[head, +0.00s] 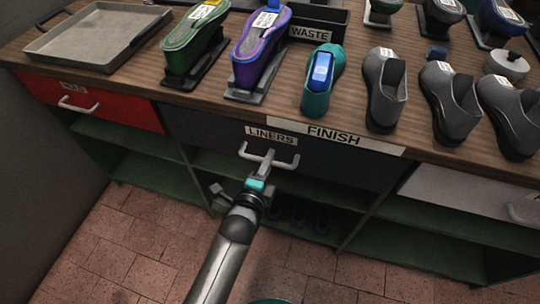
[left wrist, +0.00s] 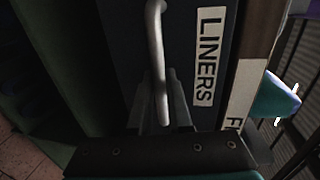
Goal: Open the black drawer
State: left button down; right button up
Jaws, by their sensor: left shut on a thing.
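The black drawer (head: 345,165) is under the middle of the bench top, with a "LINERS" label and a pale bar handle (head: 286,164). Its front looks flush with the bench, so it appears closed. My left gripper (head: 267,166) reaches up from below and is shut on the handle near its middle. In the left wrist view, the handle (left wrist: 156,40) runs down between the gripper's fingers (left wrist: 161,108), beside the label on the dark drawer front (left wrist: 130,40). The fingertips are dim there. My right gripper is not in view.
A red drawer (head: 90,102) is at the left and a white drawer (head: 470,195) at the right. Green open shelves (head: 150,170) lie below. Shoes, including a purple one (head: 262,45), and a grey tray (head: 95,38) stand on the bench top. The tiled floor in front is clear.

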pick_arm(q)
jog(key=f+p+v, duration=0.2)
jog(key=p+v, duration=0.1)
jog(key=v, duration=0.8)
jog(key=s+f+p+v, duration=0.1)
jog(key=f+p+v, duration=0.1)
jog(key=v, duration=0.9)
jog(key=shift+a+f+p, duration=0.25)
jog(key=shift+f+p, duration=0.1)
jog(key=shift+p, duration=0.2)
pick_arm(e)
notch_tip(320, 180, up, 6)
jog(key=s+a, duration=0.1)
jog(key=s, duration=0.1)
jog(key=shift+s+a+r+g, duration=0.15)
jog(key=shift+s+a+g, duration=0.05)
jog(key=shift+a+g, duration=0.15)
pick_arm(q)
jog(key=shift+s, duration=0.1)
jog(key=c, duration=0.8)
grip_release()
jog(key=shift+c, duration=0.2)
jog(key=shift+s, duration=0.1)
jog(key=v, duration=1.5)
jog(key=shift+p, duration=0.4)
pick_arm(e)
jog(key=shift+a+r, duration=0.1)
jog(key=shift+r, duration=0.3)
